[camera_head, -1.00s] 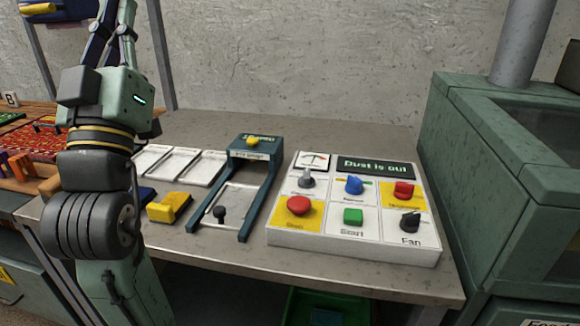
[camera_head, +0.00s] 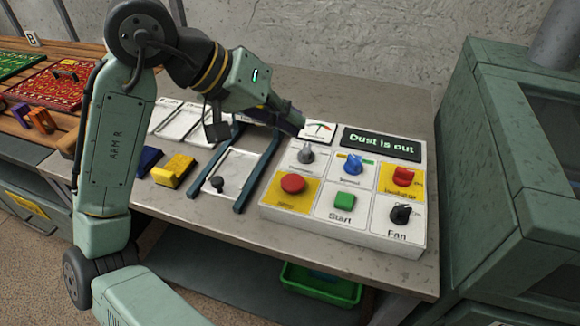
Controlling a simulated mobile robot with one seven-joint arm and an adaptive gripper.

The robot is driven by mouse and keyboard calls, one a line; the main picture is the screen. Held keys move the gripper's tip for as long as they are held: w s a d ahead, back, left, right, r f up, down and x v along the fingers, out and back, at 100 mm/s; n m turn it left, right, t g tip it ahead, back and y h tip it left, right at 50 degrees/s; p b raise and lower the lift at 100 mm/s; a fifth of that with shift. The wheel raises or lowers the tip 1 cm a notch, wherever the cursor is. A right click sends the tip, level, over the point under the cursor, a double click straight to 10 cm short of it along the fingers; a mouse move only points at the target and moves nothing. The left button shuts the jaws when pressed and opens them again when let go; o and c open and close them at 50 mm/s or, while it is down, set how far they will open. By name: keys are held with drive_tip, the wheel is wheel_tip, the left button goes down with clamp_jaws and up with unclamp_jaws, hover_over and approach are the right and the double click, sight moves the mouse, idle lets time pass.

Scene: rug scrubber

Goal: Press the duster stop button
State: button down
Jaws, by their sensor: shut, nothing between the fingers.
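The white control panel (camera_head: 312,214) lies on the table and carries several controls. Its red round stop button (camera_head: 292,183) sits on a yellow square at the lower left of the panel. A green Start button (camera_head: 344,200) is to its right. My gripper (camera_head: 296,122) is shut and empty. It is above the panel's far left corner, beyond the red button and apart from it. It partly covers the blue frame behind it.
The display (camera_head: 380,145) reads "Dust is out". Grey, blue, red and black knobs share the panel, close to the buttons. A green machine housing (camera_head: 500,190) stands at the right. A yellow block (camera_head: 173,171) lies left of the blue frame (camera_head: 262,165).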

drive_tip(key=shift+s+f, duration=0.1)
drive_tip(key=shift+f, duration=0.05)
drive_tip(key=b, duration=0.7)
hover_over(290, 178)
wheel_tip(290, 178, down, 7)
drive_tip(key=shift+r, duration=0.1)
drive_tip(key=shift+f+b, duration=0.3)
drive_tip(key=shift+f, duration=0.55)
idle(0.5)
drive_tip(key=shift+f, duration=0.45)
drive_tip(key=shift+f+b, duration=0.45)
drive_tip(key=shift+f, duration=0.05)
idle(0.5)
drive_tip(key=shift+r, duration=0.1)
drive_tip(key=shift+r+p, duration=0.85)
drive_tip(key=shift+p, duration=0.15)
